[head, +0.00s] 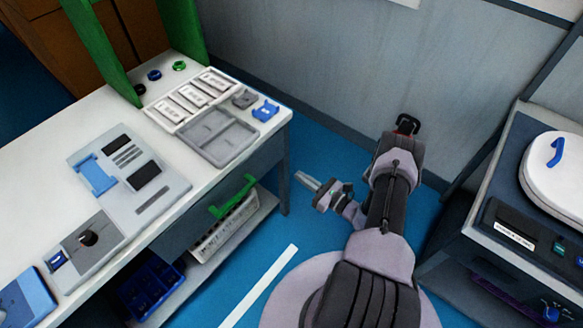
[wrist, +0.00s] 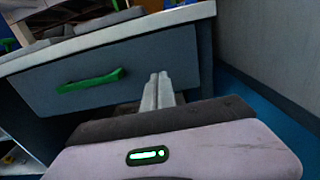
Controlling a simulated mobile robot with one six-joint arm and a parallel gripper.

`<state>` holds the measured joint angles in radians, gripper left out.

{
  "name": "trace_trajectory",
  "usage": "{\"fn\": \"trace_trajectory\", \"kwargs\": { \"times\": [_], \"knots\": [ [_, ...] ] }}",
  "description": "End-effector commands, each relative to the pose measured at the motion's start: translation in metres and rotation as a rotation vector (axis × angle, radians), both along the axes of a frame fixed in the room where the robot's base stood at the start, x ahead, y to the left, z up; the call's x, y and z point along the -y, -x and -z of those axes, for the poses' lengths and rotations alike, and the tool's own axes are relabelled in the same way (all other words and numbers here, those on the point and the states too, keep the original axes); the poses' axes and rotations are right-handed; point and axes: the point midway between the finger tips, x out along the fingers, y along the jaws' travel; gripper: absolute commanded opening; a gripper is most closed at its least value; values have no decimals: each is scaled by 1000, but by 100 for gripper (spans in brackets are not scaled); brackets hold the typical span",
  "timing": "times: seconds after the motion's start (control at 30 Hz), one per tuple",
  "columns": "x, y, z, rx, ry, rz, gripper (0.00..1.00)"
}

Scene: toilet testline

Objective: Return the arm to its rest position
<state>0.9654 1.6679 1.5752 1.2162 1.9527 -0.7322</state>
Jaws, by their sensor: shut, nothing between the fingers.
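My gripper (head: 308,181) is in the middle of the head view, over the blue floor to the right of the white workbench (head: 58,168). Its fingers are together and hold nothing. The arm is folded above my round base and stands apart from the bench. In the wrist view my gripper (wrist: 158,88) points at the bench's grey drawer front with a green handle (wrist: 92,81). The two fingertips lie side by side there.
A grey tray (head: 238,150) and a blue part (head: 265,110) lie near the bench's right edge. A second table with a white toilet lid (head: 560,185) stands at the right. A grey wall (head: 310,60) is behind. Blue floor lies free between bench and arm.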

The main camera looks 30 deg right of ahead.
Motion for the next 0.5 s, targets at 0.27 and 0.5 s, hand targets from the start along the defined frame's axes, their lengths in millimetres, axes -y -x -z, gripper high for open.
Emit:
{"fn": "trace_trajectory", "kwargs": {
  "times": [0.27, 0.5],
  "knots": [
    [-3, -2, -17, 7, 26, -56, 0],
    [-121, -33, -203, 33, 401, -704, 0]
  ]
}}
